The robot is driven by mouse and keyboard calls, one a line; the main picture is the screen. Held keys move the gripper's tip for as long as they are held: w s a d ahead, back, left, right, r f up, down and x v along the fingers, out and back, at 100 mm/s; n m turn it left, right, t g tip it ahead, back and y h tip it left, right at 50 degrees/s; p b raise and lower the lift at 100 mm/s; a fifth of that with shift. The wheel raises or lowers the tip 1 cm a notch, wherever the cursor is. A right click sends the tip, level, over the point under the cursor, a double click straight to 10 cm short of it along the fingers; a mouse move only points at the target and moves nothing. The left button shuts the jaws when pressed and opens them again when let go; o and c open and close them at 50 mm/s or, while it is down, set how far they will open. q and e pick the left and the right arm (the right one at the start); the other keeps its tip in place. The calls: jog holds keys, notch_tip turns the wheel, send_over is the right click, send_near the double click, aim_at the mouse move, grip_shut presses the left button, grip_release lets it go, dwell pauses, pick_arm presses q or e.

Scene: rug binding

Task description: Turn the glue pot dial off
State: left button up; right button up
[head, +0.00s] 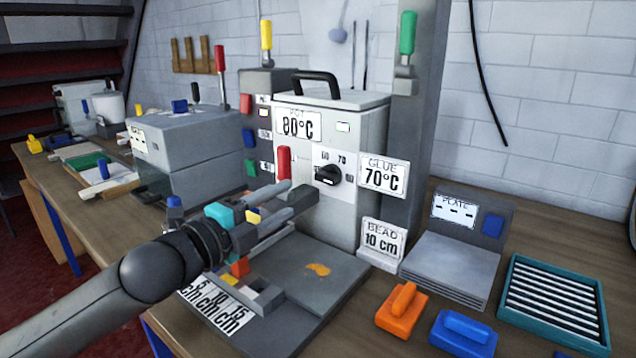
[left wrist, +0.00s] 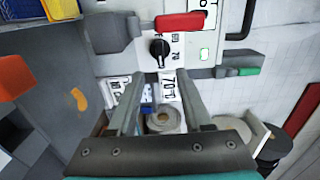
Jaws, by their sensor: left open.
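The glue pot (head: 360,125) is a grey box with a black top handle and a sign reading 80°C. Its dial (head: 328,175) is a black knob on a white numbered plate, and where it points is too small to tell. In the left wrist view the dial (left wrist: 159,48) sits just beyond the fingertips, roughly between their lines. My left gripper (head: 298,195) is open and empty, to the left of and a little below the dial, apart from it. It also shows in the left wrist view (left wrist: 160,82). My right gripper is not in view.
A red-handled lever (head: 284,163) stands close left of the dial. Signs reading GLUE 70°C (head: 383,178) and BEAD 10 cm (head: 383,242) stand at the right. A grey plate stack (head: 452,265), orange block (head: 402,310), blue block (head: 463,335) and teal tray (head: 508,290) lie right.

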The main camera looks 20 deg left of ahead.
aim_at(322, 179)
pick_arm(q)
jog(key=b+x, duration=0.1)
jog(key=x, duration=0.7)
jog(key=shift+w+d, duration=0.15)
jog(key=shift+w, duration=0.15)
jog(key=shift+w+d, duration=0.2)
jog(key=shift+w, duration=0.4)
jog(key=shift+w+d, duration=0.15)
jog(key=shift+w, duration=0.1)
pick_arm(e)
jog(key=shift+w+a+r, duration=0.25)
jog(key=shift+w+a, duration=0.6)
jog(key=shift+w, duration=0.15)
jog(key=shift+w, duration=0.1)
pick_arm(q)
grip_shut()
